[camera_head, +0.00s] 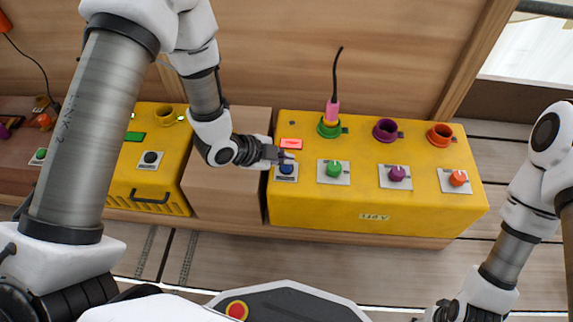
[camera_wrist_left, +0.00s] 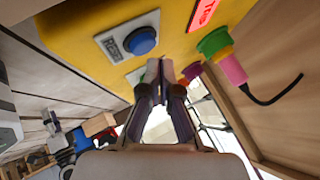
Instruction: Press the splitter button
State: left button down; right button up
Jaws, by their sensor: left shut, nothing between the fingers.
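A blue round button (camera_head: 286,169) sits on a pale plate at the left end of the yellow 110 V box (camera_head: 330,217). My left gripper (camera_head: 287,156) is shut and empty. Its fingertips are just behind the blue button in the head view, and in the left wrist view (camera_wrist_left: 160,68) they show below and right of it, seemingly apart from it. No label naming a splitter is readable. My right arm's end is cut off at the bottom right.
Green (camera_head: 334,169), purple (camera_head: 397,174) and orange (camera_head: 457,178) knobs line the box. A pink plug (camera_head: 332,110) with a black cable stands in the green socket. A red lit display (camera_head: 291,143) is behind the blue button. Another yellow box with a black button (camera_head: 150,158) stands left.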

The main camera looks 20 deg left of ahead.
aim_at(285, 168)
pick_arm(q)
jog(key=shift+f, duration=0.45)
jog(key=shift+f+b, duration=0.35)
jog(key=shift+f, duration=0.05)
dwell(0.5)
dwell(0.3)
jog(key=shift+r+p, duration=0.85)
jog(key=shift+p, duration=0.05)
notch_tip(285, 168, up, 5)
jog(key=p, duration=0.5)
jog(key=shift+r, duration=0.1)
dwell(0.4)
